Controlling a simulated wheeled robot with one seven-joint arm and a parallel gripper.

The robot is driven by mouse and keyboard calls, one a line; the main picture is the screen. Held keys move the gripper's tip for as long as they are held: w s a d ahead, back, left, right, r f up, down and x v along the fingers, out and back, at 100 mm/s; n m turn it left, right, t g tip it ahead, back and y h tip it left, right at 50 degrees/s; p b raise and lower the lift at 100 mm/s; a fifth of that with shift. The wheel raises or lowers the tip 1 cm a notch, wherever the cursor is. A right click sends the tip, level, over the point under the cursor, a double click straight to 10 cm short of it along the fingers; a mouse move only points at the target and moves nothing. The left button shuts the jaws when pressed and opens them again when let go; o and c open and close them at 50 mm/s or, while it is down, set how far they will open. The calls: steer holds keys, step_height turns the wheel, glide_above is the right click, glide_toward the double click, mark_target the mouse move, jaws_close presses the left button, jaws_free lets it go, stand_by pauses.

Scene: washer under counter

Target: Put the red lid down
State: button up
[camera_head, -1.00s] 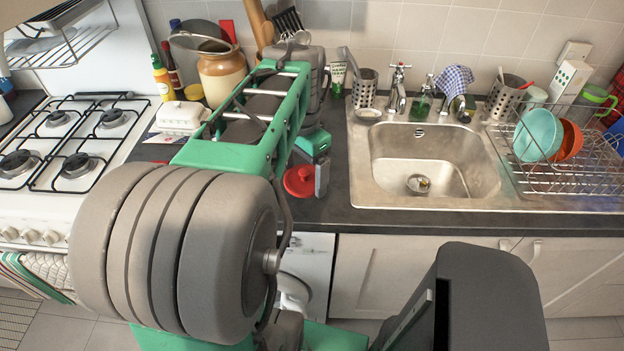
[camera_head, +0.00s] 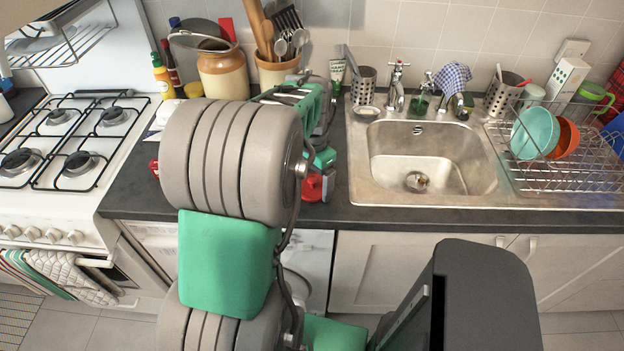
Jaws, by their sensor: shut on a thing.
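The red lid (camera_head: 312,188) is at the front part of the dark counter, left of the sink. My arm hides its left side. My gripper (camera_head: 323,184) is shut on the lid, with a grey finger at the lid's right side. I cannot tell whether the lid touches the counter or is held just above it.
The steel sink (camera_head: 430,160) is to the right, with a dish rack (camera_head: 570,165) beyond it. A utensil crock (camera_head: 277,72) and a brown-and-cream jar (camera_head: 222,75) stand at the back. The gas hob (camera_head: 75,140) is left. A small red thing (camera_head: 154,168) shows left of my arm.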

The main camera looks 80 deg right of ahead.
mark_target(312, 180)
steer(key=o, duration=1.1)
steer(key=shift+f, duration=0.15)
step_height(312, 180, up, 12)
steer(key=w+a+n+h, duration=0.1)
steer(key=w+a+n, duration=0.5)
steer(key=w, duration=0.4)
steer(key=w+a+n, duration=0.4)
steer(key=w+a, duration=0.4)
steer(key=w, duration=0.2)
steer(key=w+a+f+n+t, duration=0.1)
steer(key=w+a+f+n, duration=0.1)
steer(key=a+n, duration=0.5)
steer(key=w+a+f+n+t+y, duration=0.1)
steer(key=a+n, duration=0.6)
steer(key=a, duration=1.3)
steer(key=shift+w+a+f+n+t+b, duration=0.2)
steer(key=shift+w+f+n+t+b, duration=0.2)
steer(key=shift+w+f+t, duration=0.65)
